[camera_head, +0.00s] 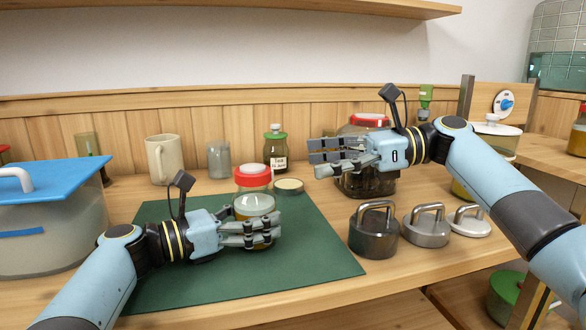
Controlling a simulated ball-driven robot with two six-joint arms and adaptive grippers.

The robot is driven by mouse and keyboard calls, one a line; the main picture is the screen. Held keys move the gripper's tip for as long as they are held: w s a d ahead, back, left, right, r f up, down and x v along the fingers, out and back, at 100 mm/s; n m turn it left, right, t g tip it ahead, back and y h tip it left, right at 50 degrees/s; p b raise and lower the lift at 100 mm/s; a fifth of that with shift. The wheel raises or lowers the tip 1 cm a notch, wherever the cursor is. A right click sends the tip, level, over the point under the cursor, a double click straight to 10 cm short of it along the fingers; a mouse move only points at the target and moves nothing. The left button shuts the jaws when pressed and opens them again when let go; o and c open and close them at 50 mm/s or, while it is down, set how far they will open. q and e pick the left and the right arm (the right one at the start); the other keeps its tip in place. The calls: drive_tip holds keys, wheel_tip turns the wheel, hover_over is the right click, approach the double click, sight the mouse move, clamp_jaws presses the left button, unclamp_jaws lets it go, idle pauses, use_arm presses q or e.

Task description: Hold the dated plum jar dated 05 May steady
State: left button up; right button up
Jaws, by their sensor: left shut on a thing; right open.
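A glass jar with a red lid (253,176) stands upright on the green mat (318,252), with amber contents low in it. My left gripper (278,232) is shut on this jar, its fingers across the lower front, hiding part of it. No date can be read on it. A larger jar with dark contents and a red lid (368,120) stands behind my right gripper (312,158), which is open and empty in front of its upper part.
A shallow round lid or dish (289,186) lies behind the held jar. Several handled metal weights, including a dark one (373,236), stand right of the mat. A mug (163,158) and a glass (218,158) stand behind. A blue-lidded tub (45,240) fills the left.

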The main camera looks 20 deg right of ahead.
sight(257, 169)
drive_tip(key=w+a+h, duration=0.1)
drive_tip(key=a, duration=0.2)
drive_tip(key=w+a+f+h, duration=0.1)
drive_tip(key=a, duration=0.2)
drive_tip(key=w+a+h, duration=0.1)
drive_tip(key=a, duration=0.3)
drive_tip(key=shift+a+f+m, duration=0.1)
drive_tip(key=shift+f+m, duration=0.2)
drive_tip(key=c, duration=1.2)
